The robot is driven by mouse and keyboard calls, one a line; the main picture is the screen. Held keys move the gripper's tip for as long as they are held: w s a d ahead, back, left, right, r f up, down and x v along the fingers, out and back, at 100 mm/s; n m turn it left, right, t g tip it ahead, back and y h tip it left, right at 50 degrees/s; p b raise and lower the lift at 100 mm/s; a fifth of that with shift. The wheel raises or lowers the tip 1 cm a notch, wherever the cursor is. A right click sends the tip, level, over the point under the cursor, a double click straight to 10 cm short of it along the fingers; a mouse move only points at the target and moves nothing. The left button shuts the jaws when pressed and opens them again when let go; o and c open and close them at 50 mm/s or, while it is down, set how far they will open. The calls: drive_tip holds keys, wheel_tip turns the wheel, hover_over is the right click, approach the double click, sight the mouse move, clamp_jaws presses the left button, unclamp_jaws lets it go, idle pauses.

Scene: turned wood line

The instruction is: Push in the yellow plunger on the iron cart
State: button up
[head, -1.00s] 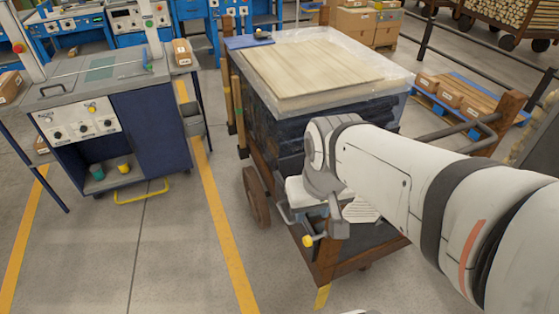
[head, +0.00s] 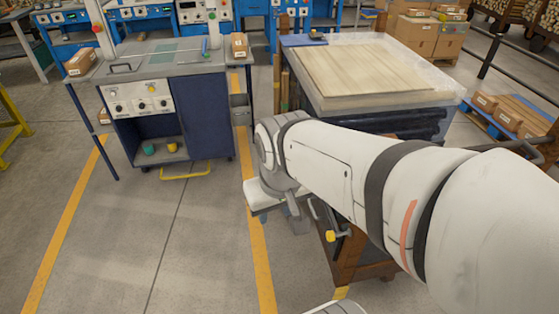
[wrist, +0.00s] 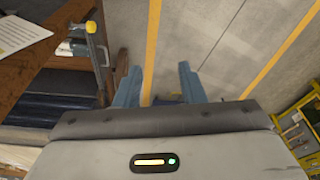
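The yellow plunger (head: 330,236) is a small knob at the near left corner of the cart (head: 352,262), below my forearm. In the wrist view the yellow knob (wrist: 91,27) sits on a grey metal fitting at the cart's edge, up and left of my fingers. My gripper (wrist: 158,72) has two blue-grey fingers spread apart with only floor seen between them. In the head view my gripper (head: 294,212) hangs over the floor, left of the plunger and apart from it. My arm hides part of the cart.
The cart carries wrapped pale boards (head: 365,72). A blue and grey workstation (head: 205,115) stands at the left. Open floor with yellow lines (head: 262,262) lies between. The wrist view shows a paper sheet (wrist: 20,32) on the cart and a yellow frame (wrist: 298,125) at right.

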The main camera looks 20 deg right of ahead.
drive_tip(key=shift+s, duration=0.1)
drive_tip(key=shift+o, duration=0.2)
drive_tip(key=shift+a, duration=0.15)
drive_tip(key=shift+o, duration=0.8)
drive_tip(key=shift+f, duration=0.3)
drive_tip(key=shift+o, duration=0.8)
drive_tip(key=d+f+n+g+h+b, duration=0.2)
drive_tip(key=d+f+g+h+b, duration=0.1)
drive_tip(key=f+b, duration=0.6)
wheel_tip(320, 180, down, 3)
drive_tip(key=shift+s+d+f+n+g+b, duration=0.25)
drive_tip(key=shift+d+n+g, duration=0.2)
drive_tip(key=shift+d, duration=0.35)
drive_tip(key=n+g+h+b, duration=0.3)
drive_tip(key=n+h+b, duration=0.7)
drive_tip(key=h+b, duration=0.85)
approach(327, 237)
wheel_tip(327, 237, up, 3)
drive_tip(key=d+y+b, duration=0.3)
drive_tip(key=y+b, duration=0.1)
drive_tip(key=shift+s+d+r+t, duration=0.2)
drive_tip(key=shift+s+t, duration=0.05)
drive_tip(key=b+x, duration=0.1)
drive_tip(key=x, duration=0.6)
drive_tip(key=shift+r+b, duration=0.1)
drive_tip(key=shift+b, duration=0.25)
